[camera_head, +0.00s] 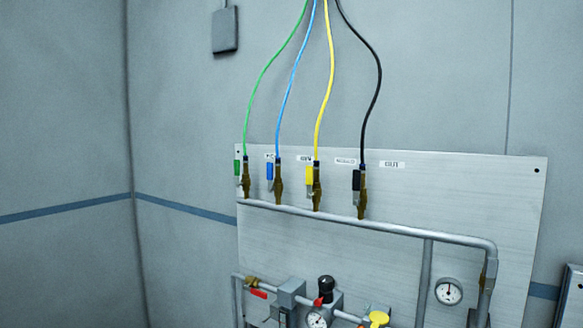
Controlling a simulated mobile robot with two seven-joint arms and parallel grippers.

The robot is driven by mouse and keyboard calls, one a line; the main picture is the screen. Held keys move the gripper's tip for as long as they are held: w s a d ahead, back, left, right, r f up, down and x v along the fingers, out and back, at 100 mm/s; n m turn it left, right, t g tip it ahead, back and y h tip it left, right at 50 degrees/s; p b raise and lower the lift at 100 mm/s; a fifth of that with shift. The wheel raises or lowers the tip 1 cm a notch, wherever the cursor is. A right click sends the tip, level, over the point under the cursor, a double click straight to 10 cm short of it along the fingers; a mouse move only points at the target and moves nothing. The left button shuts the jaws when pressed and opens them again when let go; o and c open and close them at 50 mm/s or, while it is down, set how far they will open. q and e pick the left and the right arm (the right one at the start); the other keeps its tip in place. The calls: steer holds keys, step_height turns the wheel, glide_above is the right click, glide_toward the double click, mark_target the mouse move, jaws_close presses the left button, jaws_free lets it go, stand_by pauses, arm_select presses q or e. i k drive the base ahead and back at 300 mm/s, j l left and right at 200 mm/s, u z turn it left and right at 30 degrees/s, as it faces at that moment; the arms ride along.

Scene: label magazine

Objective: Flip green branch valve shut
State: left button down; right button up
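The green branch valve (246,182) is the leftmost of the row of brass valves on the metal panel. Its green lever handle (237,168) points up, roughly in line with the brass body and just left of it. A green hose (259,83) runs up from the top of this valve. Neither my left nor my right gripper shows in the head view.
Blue (270,170), yellow (309,177) and black (356,179) valve handles stand close to the right, also upright. A grey pipe (390,227) runs beneath them. Lower down are a gauge (448,291), a red lever (258,293) and a yellow knob (379,318).

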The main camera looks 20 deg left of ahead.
mark_target(237, 162)
steer(key=j+z, duration=0.35)
steer(key=i+j+z, duration=0.1)
steer(key=z, duration=0.3)
steer(key=j+z, duration=0.5)
steer(key=j, duration=0.2)
steer(key=k+j+z, duration=0.1)
steer(key=j, duration=0.3)
steer(key=k+j+z, duration=0.15)
steer(key=j, duration=0.2)
steer(key=k+j, duration=0.1)
steer(key=j, duration=0.3)
steer(key=k+j, duration=0.1)
steer(key=j, duration=0.35)
